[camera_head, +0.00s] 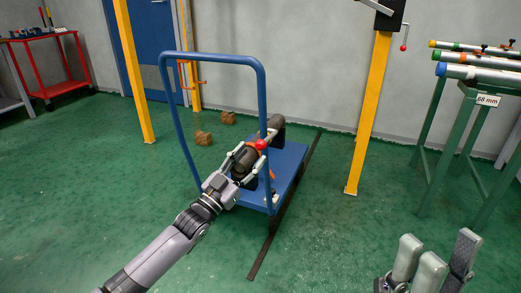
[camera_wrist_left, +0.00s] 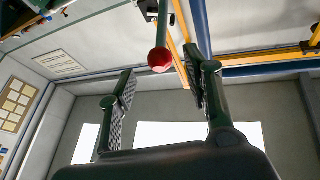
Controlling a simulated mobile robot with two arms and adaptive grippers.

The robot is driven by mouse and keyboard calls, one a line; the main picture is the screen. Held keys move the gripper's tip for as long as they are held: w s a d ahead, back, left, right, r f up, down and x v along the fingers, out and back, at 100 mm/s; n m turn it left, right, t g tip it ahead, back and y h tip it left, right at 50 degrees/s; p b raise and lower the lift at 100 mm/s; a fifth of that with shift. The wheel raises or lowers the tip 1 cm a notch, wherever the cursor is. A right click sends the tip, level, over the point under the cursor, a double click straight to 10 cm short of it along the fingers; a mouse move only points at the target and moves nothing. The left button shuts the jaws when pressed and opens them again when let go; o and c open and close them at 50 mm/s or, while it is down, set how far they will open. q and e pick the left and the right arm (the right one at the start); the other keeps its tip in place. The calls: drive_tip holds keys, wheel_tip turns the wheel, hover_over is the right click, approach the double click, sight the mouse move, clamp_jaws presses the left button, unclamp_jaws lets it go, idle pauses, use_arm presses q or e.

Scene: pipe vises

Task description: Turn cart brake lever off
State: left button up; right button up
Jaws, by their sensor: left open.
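The blue cart (camera_head: 291,165) stands in the middle of the head view, with a tall blue push handle (camera_head: 262,90). The brake lever's red ball knob (camera_head: 261,144) shows beside the handle's right post. In the left wrist view the red knob (camera_wrist_left: 160,60) sits at the end of a thin green rod, between the fingertip lines. My left gripper (camera_head: 248,163) is open at the cart, its fingers (camera_wrist_left: 163,85) spread on either side of the knob's line. I cannot tell whether they touch it. My right gripper (camera_head: 432,262) is at the lower right, away from the cart.
A dark pipe (camera_head: 277,122) lies on the cart. A dark strip (camera_head: 285,205) runs along the floor at the cart's right. Yellow posts (camera_head: 368,115) and a green pipe rack (camera_head: 470,125) stand right. A red shelf cart (camera_head: 60,88) stands at back left.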

sight(261, 145)
use_arm(q)
drive_tip(key=shift+b+x, duration=0.55)
drive_tip(key=shift+x, duration=2.15)
drive_tip(key=shift+c, duration=0.5)
clamp_jaws()
